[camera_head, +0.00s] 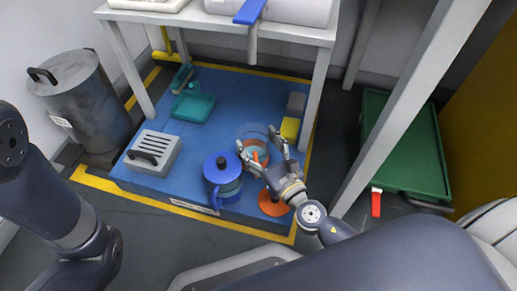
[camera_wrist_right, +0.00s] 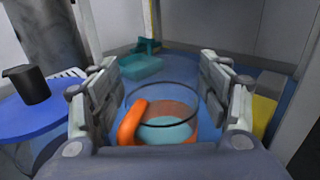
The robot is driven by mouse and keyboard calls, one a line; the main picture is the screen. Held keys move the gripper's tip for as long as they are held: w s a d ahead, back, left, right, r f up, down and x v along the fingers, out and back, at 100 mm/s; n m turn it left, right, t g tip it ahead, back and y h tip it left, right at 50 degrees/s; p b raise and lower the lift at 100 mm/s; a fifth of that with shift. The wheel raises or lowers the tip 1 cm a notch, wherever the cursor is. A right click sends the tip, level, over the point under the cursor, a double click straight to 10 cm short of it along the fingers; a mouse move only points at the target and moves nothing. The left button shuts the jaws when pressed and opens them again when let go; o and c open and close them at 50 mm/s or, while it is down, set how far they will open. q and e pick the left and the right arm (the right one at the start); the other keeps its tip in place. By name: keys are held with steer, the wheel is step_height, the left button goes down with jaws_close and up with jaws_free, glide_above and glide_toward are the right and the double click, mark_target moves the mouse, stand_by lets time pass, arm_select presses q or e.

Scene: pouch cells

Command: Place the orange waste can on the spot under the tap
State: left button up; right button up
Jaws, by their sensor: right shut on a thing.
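The orange waste can (camera_head: 257,155) is between the fingers of my right gripper (camera_head: 257,139). In the right wrist view the can (camera_wrist_right: 172,112) has a clear round rim, an orange handle and a pale blue-green inside. My right gripper is shut on it, with one finger on each side. The can is over the blue mat; I cannot tell whether it touches it. A blue tap lever (camera_head: 251,12) hangs at the front edge of the white table above. The spot under it cannot be made out. My left arm shows at the left, its gripper out of view.
A blue lidded jug (camera_head: 222,180) stands close left of the can, and an orange disc (camera_head: 273,204) lies in front. A slotted grey box (camera_head: 153,152), teal dustpan (camera_head: 193,107) and yellow sponge (camera_head: 290,129) are on the mat (camera_head: 225,88). Table legs stand at both sides.

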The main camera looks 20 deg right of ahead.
steer(key=shift+f, duration=0.2)
steer(key=shift+f, duration=0.15)
steer(key=o, duration=1.6)
steer(key=shift+o, duration=0.2)
